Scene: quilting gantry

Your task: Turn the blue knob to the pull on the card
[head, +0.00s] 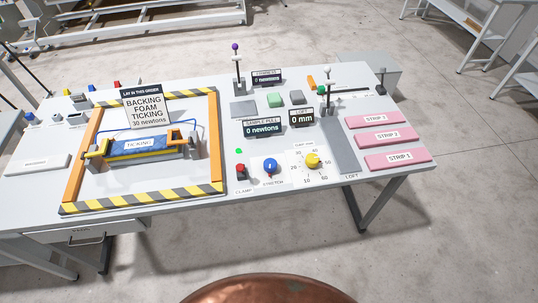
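The blue knob (270,166) sits on a white plate near the table's front edge, above a label that seems to read STRETCH. A small pale mark shows on its top. The card (146,109) stands upright at the back of the striped frame and reads BACKING, FOAM, TICKING, 30 newtons. A black display (263,129) behind the knob reads 0 newtons under the words SAMPLE PULL. A blue piece labelled TICKING (138,145) lies between orange-yellow end pieces inside the frame. Neither of my grippers is in view.
A red button (240,169) labelled CLAMP stands left of the knob, with a green light (239,151) behind it. A yellow knob (312,160) on a numbered dial is close on the right. Pink strips (397,161) lie at the right end. A purple-topped post (236,66) stands behind.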

